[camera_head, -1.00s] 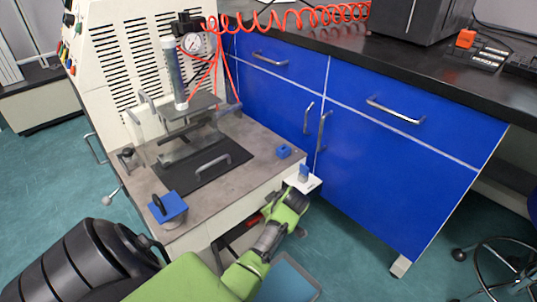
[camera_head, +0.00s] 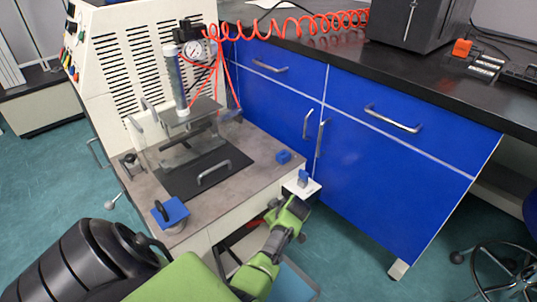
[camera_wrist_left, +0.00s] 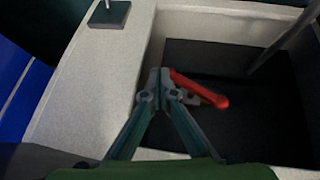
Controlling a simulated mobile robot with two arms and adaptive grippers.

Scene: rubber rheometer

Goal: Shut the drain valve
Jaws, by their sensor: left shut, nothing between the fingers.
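The drain valve shows as a red lever (camera_wrist_left: 203,90) with a small metallic fitting, in a dark recess of the machine in the left wrist view. The lever slants down to the right. My left gripper (camera_wrist_left: 160,80) is shut and empty, its fingertips just left of the lever's upper end; I cannot tell whether they touch it. In the head view my green left gripper (camera_head: 290,214) is low at the machine's front right corner, below the small white plate. Its fingertips and the valve are not clear there. My right gripper is not in view.
The machine's grey top (camera_head: 225,185) carries a black plate with a handle and a blue block (camera_head: 284,156). A white plate with a blue knob (camera_head: 303,179) juts out above my gripper. Blue cabinets (camera_head: 385,185) stand close on the right. A pale wall (camera_wrist_left: 90,90) borders the recess.

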